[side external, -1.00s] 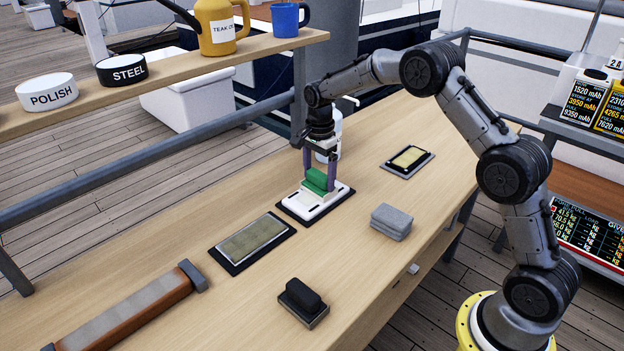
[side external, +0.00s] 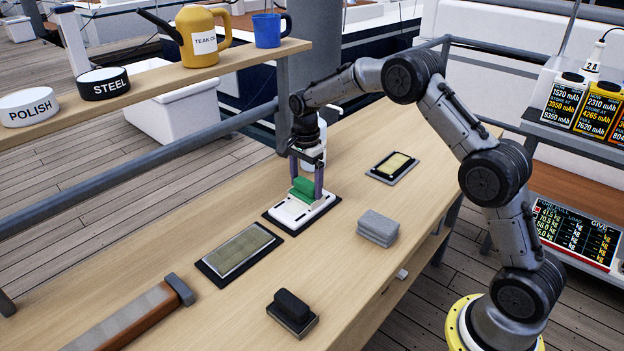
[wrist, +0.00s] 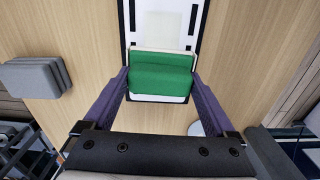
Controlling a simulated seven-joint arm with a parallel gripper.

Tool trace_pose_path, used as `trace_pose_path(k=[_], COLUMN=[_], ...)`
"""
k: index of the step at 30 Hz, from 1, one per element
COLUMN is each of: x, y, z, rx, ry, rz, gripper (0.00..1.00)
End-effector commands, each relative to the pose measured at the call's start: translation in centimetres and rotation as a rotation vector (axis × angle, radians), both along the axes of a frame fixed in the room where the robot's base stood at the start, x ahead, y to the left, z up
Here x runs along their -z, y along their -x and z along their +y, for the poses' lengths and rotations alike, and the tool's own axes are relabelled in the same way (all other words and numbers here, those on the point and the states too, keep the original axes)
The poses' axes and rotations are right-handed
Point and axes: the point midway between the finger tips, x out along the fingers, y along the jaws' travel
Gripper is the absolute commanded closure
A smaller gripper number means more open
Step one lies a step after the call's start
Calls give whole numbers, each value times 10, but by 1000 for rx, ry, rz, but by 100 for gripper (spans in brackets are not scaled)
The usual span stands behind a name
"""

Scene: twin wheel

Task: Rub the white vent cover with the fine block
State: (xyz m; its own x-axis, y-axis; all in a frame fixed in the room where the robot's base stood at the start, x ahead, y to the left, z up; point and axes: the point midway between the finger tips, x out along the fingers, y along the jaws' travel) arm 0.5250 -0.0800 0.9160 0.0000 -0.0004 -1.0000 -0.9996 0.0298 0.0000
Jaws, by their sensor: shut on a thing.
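The white vent cover (side external: 318,208) lies flat on a black mat (side external: 271,216) mid-bench, with dark slots in its face. My gripper (side external: 306,188) is over it, shut on a green block (side external: 302,186), which appears to be the fine block. The block sits down on the cover, toward its far side in the side view. In the wrist view, the purple fingers flank the green block (wrist: 162,76), and the cover (wrist: 165,27) extends beyond it. The block's underside is hidden, so exact contact cannot be seen.
A black-handled block (side external: 292,312) and a stack of grey pads (side external: 378,228) stand toward the front. A framed mesh panel (side external: 240,253) lies left of the cover, a smaller yellowish panel (side external: 394,166) to the right. A white bottle stands close behind my gripper.

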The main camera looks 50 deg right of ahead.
Motion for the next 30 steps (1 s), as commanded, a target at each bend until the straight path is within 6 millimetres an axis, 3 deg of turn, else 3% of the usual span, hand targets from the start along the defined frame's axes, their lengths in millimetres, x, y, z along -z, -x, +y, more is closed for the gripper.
trace_pose_path(k=[23,30], x=[0,-28], y=[0,0], z=[72,72], rx=[-2,0], ry=[-1,-1], rz=[1,-3], gripper=[54,54])
